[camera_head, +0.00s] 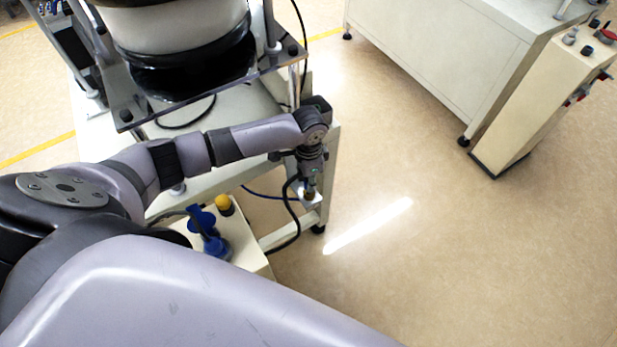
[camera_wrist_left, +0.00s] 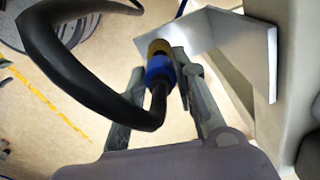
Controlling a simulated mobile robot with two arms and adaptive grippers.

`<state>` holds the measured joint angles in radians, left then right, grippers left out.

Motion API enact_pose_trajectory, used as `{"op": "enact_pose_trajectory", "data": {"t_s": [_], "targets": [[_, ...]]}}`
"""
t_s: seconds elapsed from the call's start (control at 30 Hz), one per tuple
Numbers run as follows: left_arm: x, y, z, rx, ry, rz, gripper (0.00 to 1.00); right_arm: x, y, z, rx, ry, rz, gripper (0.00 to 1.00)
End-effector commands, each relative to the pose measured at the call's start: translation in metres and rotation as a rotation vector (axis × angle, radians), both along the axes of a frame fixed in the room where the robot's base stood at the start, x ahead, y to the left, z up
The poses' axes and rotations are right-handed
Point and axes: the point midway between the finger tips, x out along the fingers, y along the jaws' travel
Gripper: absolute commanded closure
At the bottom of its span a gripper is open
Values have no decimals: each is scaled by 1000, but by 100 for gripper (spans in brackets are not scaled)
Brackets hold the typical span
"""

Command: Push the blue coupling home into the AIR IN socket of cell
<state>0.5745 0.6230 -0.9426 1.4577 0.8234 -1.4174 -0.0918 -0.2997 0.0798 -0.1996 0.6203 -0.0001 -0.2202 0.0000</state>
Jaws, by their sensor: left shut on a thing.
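My left gripper (camera_head: 312,176) hangs at the end of the left arm, just above a small pale metal bracket (camera_head: 312,202) on the frame's corner. In the left wrist view my left gripper (camera_wrist_left: 160,75) is shut on the blue coupling (camera_wrist_left: 160,72), a blue ring with a black hose (camera_wrist_left: 125,110) running from it. A brass part (camera_wrist_left: 158,48) lies directly beyond the blue ring, close to the bracket (camera_wrist_left: 210,28). I cannot tell whether this brass belongs to the coupling or the socket, nor how far they are engaged. No AIR IN label is legible. My right gripper is out of view.
A bowl feeder (camera_head: 180,40) on a pale frame stands behind my left arm. A box (camera_head: 240,248) with blue fittings (camera_head: 208,228) and a yellow knob (camera_head: 224,204) is near the arm. A pale cabinet (camera_head: 440,50) stands at the right; the floor between is clear.

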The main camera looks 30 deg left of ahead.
Motion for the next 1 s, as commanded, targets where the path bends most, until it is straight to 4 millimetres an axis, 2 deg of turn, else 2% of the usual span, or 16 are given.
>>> {"op": "enact_pose_trajectory", "data": {"t_s": [1.0], "targets": [[0, 0, -9, -1, 0, 0, 100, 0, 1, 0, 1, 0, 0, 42]]}}
